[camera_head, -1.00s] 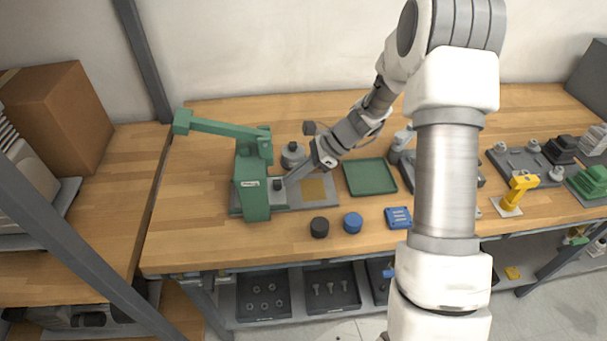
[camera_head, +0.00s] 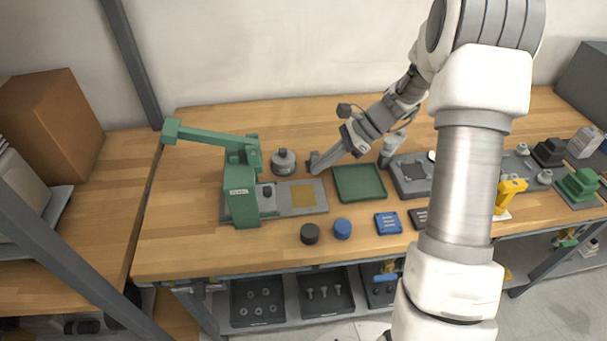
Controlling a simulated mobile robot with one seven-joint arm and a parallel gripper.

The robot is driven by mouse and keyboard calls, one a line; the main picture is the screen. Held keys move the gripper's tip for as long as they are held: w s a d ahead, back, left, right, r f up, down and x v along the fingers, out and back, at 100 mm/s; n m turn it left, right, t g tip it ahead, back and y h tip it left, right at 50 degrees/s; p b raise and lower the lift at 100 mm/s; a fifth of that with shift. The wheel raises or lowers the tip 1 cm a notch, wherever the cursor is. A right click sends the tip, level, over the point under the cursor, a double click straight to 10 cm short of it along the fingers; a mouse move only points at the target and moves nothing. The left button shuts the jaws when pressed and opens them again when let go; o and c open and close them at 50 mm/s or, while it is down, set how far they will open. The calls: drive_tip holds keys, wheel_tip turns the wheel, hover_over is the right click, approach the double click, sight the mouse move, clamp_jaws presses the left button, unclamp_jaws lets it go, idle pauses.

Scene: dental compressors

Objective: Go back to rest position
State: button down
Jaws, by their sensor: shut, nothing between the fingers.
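My gripper (camera_head: 314,163) is at the end of my arm, above the bench between the round grey part and the green tray. Its fingers point down and to the left, and it is shut with nothing held. The green press (camera_head: 240,185) stands to its left on a grey base with a tan square (camera_head: 302,196). My arm runs from the gripper up to the right and down across the right side of the view, hiding part of the bench.
The round grey part (camera_head: 284,162) and green tray (camera_head: 360,184) are close to the gripper. A black cap (camera_head: 310,234), blue cap (camera_head: 342,228) and blue block (camera_head: 388,223) lie in front. A yellow part (camera_head: 510,192) stands right of my arm. Bare wood lies behind the press.

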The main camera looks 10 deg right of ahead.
drive_tip(key=s+a+r+n+h, duration=0.1)
drive_tip(key=s+r+n+h, duration=0.4)
drive_tip(key=s+r+n, duration=0.7)
drive_tip(key=s+d+r+n+t+h, duration=0.1)
drive_tip(key=s+r+n+t+h, duration=0.3)
drive_tip(key=s, duration=0.8)
wheel_tip(320, 180, up, 3)
drive_tip(key=shift+d+r+n+t+p, duration=0.15)
drive_tip(key=shift+n+t+p, duration=0.35)
drive_tip(key=shift+n, duration=0.7)
